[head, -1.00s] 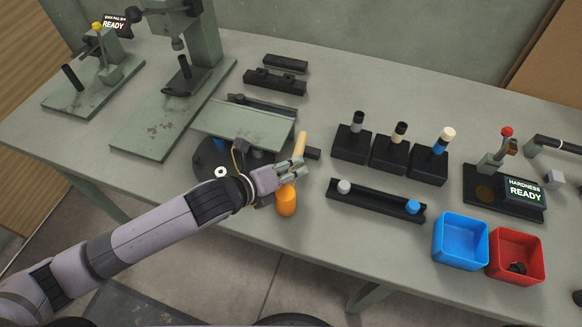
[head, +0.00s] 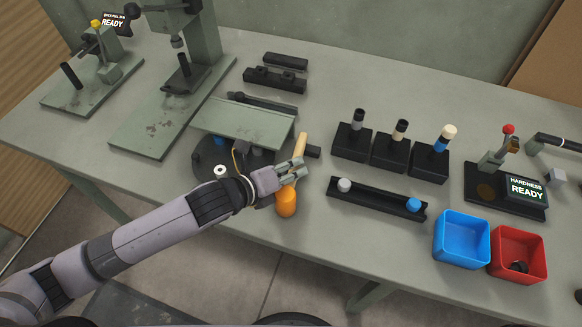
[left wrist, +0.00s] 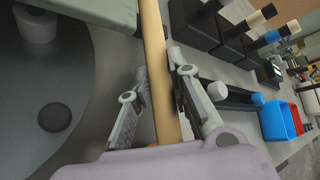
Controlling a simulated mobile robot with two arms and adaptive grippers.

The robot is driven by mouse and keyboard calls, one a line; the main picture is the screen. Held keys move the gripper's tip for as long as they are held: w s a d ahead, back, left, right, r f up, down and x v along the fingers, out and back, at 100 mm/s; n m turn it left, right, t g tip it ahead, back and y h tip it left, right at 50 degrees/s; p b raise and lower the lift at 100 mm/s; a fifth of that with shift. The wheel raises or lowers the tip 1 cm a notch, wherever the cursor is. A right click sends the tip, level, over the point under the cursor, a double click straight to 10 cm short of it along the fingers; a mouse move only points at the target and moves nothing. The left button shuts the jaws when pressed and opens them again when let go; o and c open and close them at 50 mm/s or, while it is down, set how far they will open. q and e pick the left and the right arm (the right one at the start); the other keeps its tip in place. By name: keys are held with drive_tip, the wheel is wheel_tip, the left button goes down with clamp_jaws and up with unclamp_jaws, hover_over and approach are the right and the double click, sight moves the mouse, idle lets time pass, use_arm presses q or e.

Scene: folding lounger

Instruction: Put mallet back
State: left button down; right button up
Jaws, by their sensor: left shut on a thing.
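The mallet's wooden handle (head: 301,144) shows near the middle of the head view, with an orange cylinder (head: 286,203) at its near end that looks like its head. My left gripper (head: 291,172) is shut on the handle, between the orange part and the free end. In the left wrist view the pale handle (left wrist: 155,50) runs between my two fingers (left wrist: 155,92). My right gripper is not in view.
A dark round base (head: 208,160) under a green plate (head: 243,121) stands just left of the gripper. To the right are a black rail (head: 375,199), several black stands (head: 390,152), a blue bin (head: 462,241) and a red bin (head: 517,253). The table's front edge is close.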

use_arm(q)
drive_tip(key=shift+f+b, duration=0.3)
drive_tip(key=shift+f, duration=0.25)
drive_tip(key=c, duration=1.4)
unclamp_jaws()
drive_tip(key=v, duration=1.2)
